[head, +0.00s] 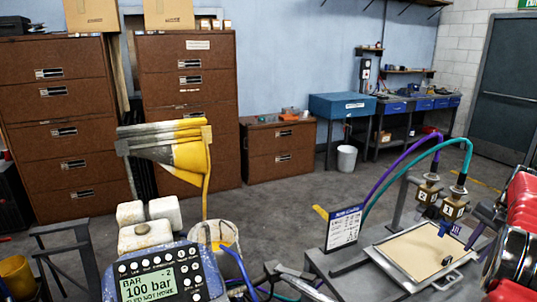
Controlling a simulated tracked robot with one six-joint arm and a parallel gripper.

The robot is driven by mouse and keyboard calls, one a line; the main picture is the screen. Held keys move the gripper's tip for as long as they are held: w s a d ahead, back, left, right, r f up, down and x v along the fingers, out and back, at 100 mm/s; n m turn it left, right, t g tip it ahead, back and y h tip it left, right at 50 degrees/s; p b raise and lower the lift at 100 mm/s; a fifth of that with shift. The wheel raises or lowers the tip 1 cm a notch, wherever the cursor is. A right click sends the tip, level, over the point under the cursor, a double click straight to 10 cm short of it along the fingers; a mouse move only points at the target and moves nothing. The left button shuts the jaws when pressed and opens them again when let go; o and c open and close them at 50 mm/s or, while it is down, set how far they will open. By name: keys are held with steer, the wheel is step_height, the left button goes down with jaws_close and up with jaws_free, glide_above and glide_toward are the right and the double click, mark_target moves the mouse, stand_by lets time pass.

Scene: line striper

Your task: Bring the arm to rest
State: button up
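I cannot make out my gripper or any part of my arm in the head view. The line striper's display panel (160,285) fills the bottom left and reads "100 bar". Two brass-coloured fittings (428,190) carry a purple hose (405,155) and a teal hose (385,185) at the right. Below them a shallow tray (385,262) with a tan surface lies on a grey bench, with small blue and dark parts at its right side.
A paint-stained yellow and grey item (185,150) stands above a white bucket (215,236). White containers (150,215) stand beside it. A printed sign (343,229) stands left of the tray. Red and black equipment (520,215) crowds the right edge. Brown cabinets (190,90) line the wall; the middle floor is clear.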

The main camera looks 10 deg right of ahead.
steer(key=s+a+f+n+g, duration=0.1)
steer(key=s+a+f+n, duration=0.15)
steer(key=a+f, duration=0.25)
steer(key=s+a+r+n+h, duration=0.15)
steer(key=a+r, duration=0.25)
steer(key=a, duration=0.9)
steer(key=s+a+r+n, duration=0.2)
steer(key=a+r+n, duration=0.15)
steer(key=a, duration=0.85)
steer(key=s+a+r+n+t, duration=0.1)
steer(key=s+a, duration=0.3)
steer(key=a, duration=0.4)
steer(key=s+a+r+n+t, duration=0.2)
steer(key=s+a+n, duration=0.2)
steer(key=a, duration=0.5)
steer(key=s+a+r+n+t, duration=0.1)
steer(key=s+a+r+n, duration=0.1)
steer(key=s+a, duration=0.3)
steer(key=a+y, duration=0.1)
steer(key=a, duration=0.3)
steer(key=shift+a+r, duration=0.2)
steer(key=shift+r, duration=0.1)
steer(key=shift+s, duration=0.1)
